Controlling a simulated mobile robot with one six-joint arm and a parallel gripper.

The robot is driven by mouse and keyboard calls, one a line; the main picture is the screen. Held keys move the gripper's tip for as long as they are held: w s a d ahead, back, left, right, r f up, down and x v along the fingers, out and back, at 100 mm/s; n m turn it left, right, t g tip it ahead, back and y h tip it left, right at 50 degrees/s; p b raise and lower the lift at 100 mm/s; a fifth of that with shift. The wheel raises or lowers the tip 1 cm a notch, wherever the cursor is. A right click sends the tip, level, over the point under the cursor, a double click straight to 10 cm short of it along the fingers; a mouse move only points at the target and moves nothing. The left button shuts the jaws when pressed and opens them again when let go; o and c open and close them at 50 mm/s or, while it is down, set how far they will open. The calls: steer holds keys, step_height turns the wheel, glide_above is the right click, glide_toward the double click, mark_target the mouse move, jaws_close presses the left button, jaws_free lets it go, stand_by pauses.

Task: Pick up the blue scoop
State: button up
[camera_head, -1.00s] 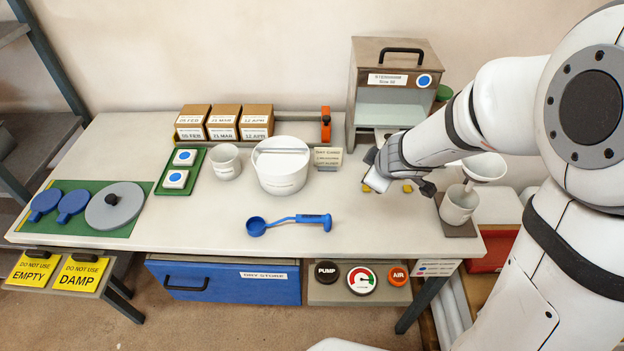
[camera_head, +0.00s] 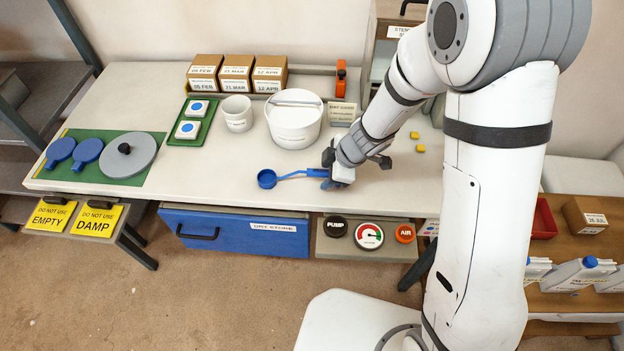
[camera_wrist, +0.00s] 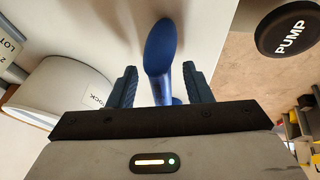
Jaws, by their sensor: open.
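The blue scoop (camera_head: 268,179) lies on the white table, its bowl to the left and its handle running right to my gripper (camera_head: 338,182). In the head view my gripper covers most of the handle's right end. In the wrist view the blue scoop's handle (camera_wrist: 160,48) stands between the two open fingers of my gripper (camera_wrist: 158,88). Gaps show on both sides of the handle, so the fingers look apart from it. The scoop's bowl is mostly hidden in the wrist view.
A white cup (camera_head: 237,113) and a green tray (camera_head: 187,142) are farther left. A blue drawer (camera_head: 236,232) and the PUMP button (camera_head: 335,227) sit below the table's front edge.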

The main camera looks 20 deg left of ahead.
steer(key=shift+a+f, duration=0.2)
steer(key=shift+f, duration=0.15)
steer(key=shift+c, duration=0.2)
jaws_close()
